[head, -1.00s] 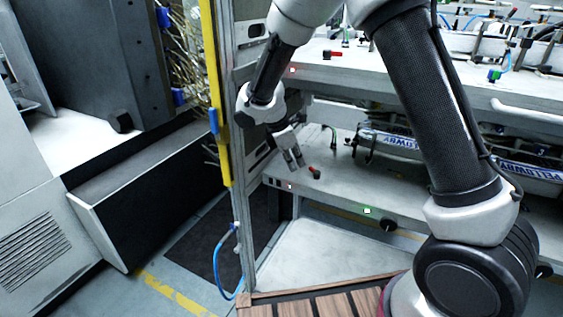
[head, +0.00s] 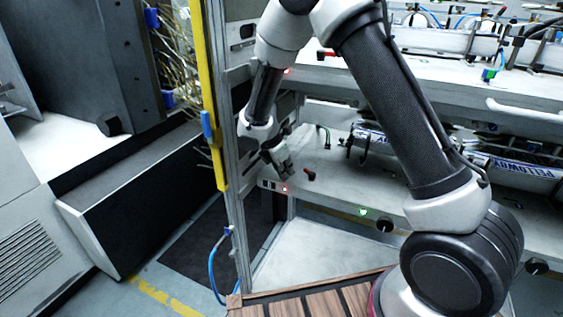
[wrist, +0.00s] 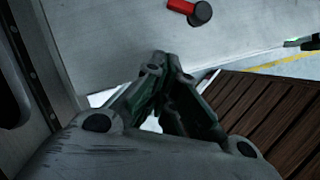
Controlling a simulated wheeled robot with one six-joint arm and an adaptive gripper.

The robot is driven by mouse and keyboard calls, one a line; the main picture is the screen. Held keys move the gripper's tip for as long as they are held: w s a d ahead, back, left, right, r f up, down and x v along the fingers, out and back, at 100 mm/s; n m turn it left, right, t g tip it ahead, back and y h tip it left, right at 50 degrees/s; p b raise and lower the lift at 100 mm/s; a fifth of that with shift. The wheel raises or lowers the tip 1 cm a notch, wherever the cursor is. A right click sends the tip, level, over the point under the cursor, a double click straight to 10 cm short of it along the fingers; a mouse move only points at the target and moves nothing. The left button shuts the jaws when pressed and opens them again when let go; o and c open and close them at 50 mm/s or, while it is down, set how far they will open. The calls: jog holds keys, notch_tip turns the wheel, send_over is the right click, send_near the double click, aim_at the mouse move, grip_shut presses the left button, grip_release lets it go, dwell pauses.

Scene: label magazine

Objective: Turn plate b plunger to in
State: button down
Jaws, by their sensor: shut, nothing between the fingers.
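My gripper (head: 287,172) is shut and empty, low over the left end of the lower shelf and close to its front edge. Its closed fingertips (wrist: 160,62) also show in the wrist view. A small lever with a red bar and a dark round knob (head: 309,175) stands on that shelf just right of the fingers, apart from them. The same lever shows at the top of the wrist view (wrist: 200,13). A red-lit button (head: 285,188) is on the shelf's front edge below the fingers. No label shows which part is the plate b plunger.
A yellow-edged post (head: 208,100) stands left of my arm. The upper shelf (head: 370,72) hangs over the lower one and carries another red lever (head: 326,54). A green light (head: 363,211) and black knob (head: 384,225) are farther right. A slatted wooden platform (head: 330,302) lies below.

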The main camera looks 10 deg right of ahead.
aim_at(300, 178)
jog(key=shift+x, duration=1.1)
jog(key=shift+w+d, duration=0.25)
jog(key=shift+d, duration=0.35)
jog(key=shift+w+d, duration=0.25)
jog(key=shift+d, duration=0.4)
jog(key=shift+w+d, duration=0.3)
jog(key=shift+d, duration=0.3)
